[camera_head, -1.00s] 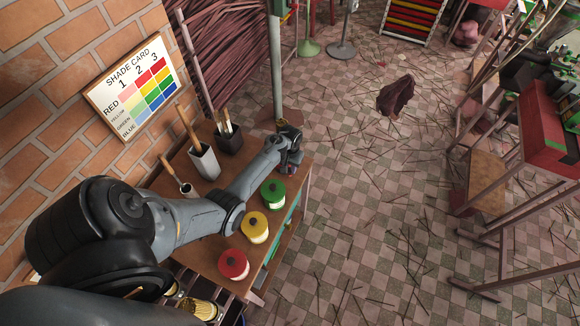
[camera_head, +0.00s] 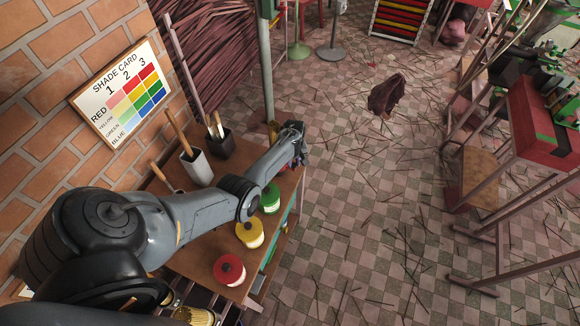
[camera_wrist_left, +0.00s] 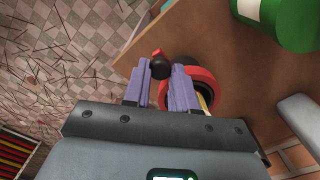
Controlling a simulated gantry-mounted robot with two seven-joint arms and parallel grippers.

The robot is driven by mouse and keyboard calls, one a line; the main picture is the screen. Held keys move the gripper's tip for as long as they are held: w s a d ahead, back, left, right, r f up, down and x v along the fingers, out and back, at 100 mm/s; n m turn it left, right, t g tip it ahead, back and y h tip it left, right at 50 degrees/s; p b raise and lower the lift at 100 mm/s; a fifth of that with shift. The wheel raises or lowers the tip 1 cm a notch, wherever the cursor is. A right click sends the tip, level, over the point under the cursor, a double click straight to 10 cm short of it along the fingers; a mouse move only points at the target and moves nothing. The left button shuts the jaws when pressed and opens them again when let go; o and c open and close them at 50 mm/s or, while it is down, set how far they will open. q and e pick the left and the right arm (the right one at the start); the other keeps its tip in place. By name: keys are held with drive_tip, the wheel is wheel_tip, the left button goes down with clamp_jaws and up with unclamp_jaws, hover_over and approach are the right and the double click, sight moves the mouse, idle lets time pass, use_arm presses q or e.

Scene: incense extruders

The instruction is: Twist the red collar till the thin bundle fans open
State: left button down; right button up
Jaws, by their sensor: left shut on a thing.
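In the left wrist view a red ring-shaped collar (camera_wrist_left: 207,77) stands at the wooden table's edge, with a dark middle. A round black knob (camera_wrist_left: 158,67) with a small red part behind it sits beside the collar. My left gripper (camera_wrist_left: 160,72) has its two purple fingers closed on either side of the knob, the right finger overlapping the collar's near side. A pale yellowish strip shows below the collar; I cannot tell whether it is the thin bundle. In the head view my left gripper (camera_head: 300,160) is at the table's far end, and my arm mostly hides the collar.
Green (camera_head: 270,198), yellow (camera_head: 249,234) and red (camera_head: 229,270) lidded jars line the table's right edge. Holders with wooden-handled tools, a grey cup (camera_head: 197,168) and black pot (camera_head: 221,143), stand at left. A shade card (camera_head: 122,93) hangs on the brick wall. Sticks litter the floor.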

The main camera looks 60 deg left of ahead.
use_arm(q)
drive_tip(key=w+a+n+b, duration=0.4)
drive_tip(key=a+n+b, duration=0.1)
drive_tip(key=n+b, duration=0.3)
drive_tip(key=shift+n, duration=0.6)
drive_tip(key=c, duration=0.9)
unclamp_jaws()
